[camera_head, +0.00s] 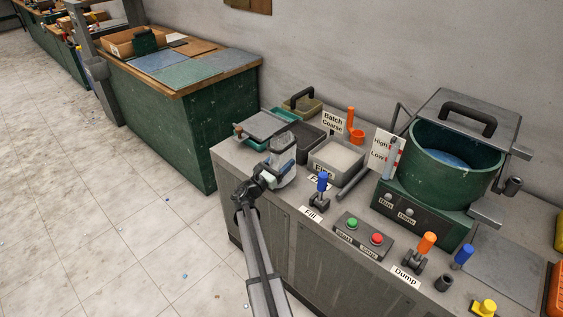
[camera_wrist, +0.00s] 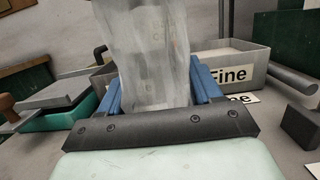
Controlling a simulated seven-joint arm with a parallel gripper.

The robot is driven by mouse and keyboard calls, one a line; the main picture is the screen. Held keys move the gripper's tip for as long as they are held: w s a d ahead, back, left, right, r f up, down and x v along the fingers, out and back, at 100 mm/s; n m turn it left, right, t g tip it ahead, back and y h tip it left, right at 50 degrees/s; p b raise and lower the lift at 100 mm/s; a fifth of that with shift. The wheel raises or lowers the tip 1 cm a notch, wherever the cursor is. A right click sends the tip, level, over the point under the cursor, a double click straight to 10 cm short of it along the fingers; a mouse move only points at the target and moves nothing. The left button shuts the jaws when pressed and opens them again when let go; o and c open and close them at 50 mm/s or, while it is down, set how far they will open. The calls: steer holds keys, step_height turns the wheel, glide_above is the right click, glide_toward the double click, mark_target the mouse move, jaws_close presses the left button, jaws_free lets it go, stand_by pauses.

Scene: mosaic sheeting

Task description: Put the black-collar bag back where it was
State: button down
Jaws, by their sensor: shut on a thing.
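My gripper (camera_head: 279,168) is over the front edge of the grey counter (camera_head: 228,158). In the wrist view, its blue fingers (camera_wrist: 158,98) are closed on either side of a translucent, greyish bag (camera_wrist: 150,50). The bag (camera_head: 284,142) looks roughly upright in the head view, in front of the dark grey bin and left of the Fine bin. I cannot clearly make out a black collar on it; its upper end is cut off in the wrist view. I cannot tell whether its bottom touches the counter.
The Fine bin (camera_head: 336,158) stands to the right, with a grey rod beside it. A teal tray with a grey plate (camera_head: 261,127) lies to the left. The dark grey bin (camera_head: 307,139) is behind. Levers, buttons and a green drum (camera_head: 425,165) fill the right side. A green bench (camera_head: 165,118) stands beyond.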

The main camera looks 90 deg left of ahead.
steer(key=shift+f, duration=0.1)
steer(key=shift+c, duration=1)
jaws_free()
steer(key=v, duration=1.2)
